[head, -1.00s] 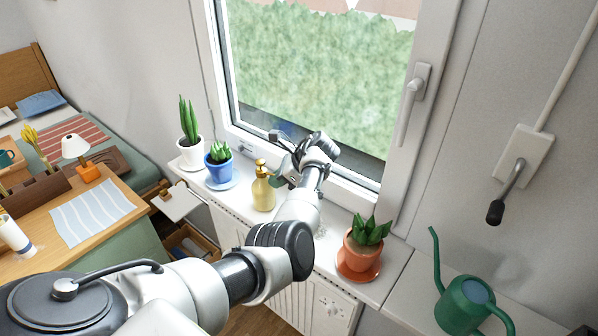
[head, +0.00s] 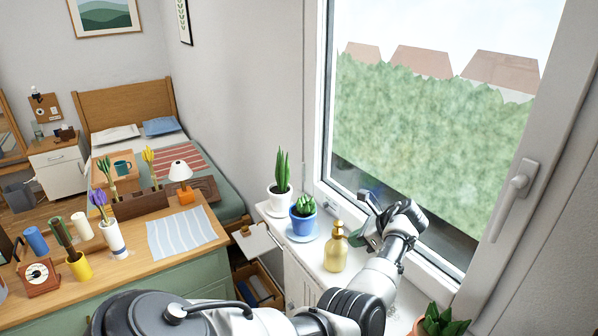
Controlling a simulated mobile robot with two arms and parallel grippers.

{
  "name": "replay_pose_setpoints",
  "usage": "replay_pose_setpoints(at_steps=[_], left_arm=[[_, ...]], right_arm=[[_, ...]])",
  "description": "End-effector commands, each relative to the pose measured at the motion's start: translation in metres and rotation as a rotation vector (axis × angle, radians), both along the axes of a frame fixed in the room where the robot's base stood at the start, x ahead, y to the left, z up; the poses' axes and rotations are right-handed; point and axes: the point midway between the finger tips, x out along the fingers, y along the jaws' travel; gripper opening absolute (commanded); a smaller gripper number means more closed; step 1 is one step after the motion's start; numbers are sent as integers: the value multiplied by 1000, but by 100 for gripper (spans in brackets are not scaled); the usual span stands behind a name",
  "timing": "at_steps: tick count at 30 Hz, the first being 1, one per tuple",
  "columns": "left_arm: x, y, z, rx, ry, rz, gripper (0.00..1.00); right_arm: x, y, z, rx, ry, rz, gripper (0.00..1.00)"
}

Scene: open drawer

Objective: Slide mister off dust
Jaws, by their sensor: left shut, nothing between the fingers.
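The mister (head: 335,250), a yellow bottle with a gold spray top, stands upright on the white windowsill (head: 305,262). My left gripper (head: 366,222) is at the mister's right, close to its top and on the window side. It is shut with nothing in it; I cannot tell whether it touches the mister. I cannot make out dust on the sill now; my left arm covers part of the sill to the right of the mister. My right gripper is not in view.
A plant in a terracotta pot (head: 440,322) is at the bottom right. The window (head: 430,130) borders the sill. An open drawer (head: 258,285) lies below left.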

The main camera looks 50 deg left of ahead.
Motion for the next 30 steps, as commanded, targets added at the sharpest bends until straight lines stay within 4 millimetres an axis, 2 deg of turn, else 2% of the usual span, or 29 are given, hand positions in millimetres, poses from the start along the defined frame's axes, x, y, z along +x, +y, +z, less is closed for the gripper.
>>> replay_pose_setpoints(at_steps=[9,11,21,30], left_arm=[[0,0,78,1,-5,1,0],[-9,17,73,2,1,6,0],[-44,95,73,1,3,5,0],[-73,159,74,0,2,4,0]], right_arm=[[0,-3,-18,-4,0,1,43],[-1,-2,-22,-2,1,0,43],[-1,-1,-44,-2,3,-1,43],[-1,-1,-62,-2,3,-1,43]])
